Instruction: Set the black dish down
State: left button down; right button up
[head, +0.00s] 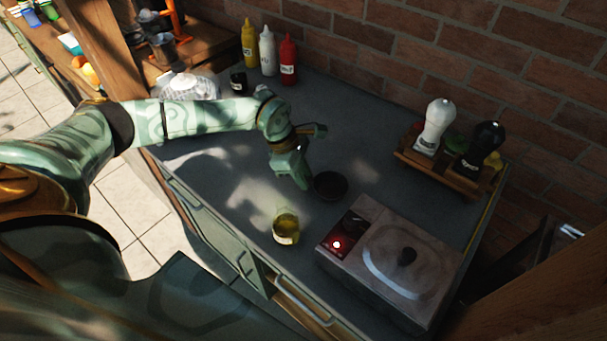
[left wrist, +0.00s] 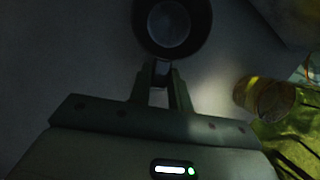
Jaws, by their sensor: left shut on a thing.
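The black dish (head: 331,186) is small and round and shows in the head view at the middle of the dark grey table. My left gripper (head: 309,184) reaches down to the dish's left side. In the left wrist view the dish (left wrist: 173,20) shows at the top, and my left gripper (left wrist: 161,74) is shut on its near rim. The dish looks level and empty. I cannot tell whether its underside touches the table (head: 230,190). My right gripper is not in view.
A yellowish glass jar (head: 286,226) stands in front of the dish. A wooden rack (head: 440,170) holds shakers at the back right. Sauce bottles (head: 267,52) stand along the wall.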

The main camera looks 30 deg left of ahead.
pick_arm(q)
jog(key=shift+f, duration=0.2)
jog(key=c, duration=1.3)
grip_release()
jog(key=p+v, duration=0.1)
jog(key=v, duration=1.1)
jog(key=shift+r, duration=0.2)
jog(key=shift+a, duration=0.1)
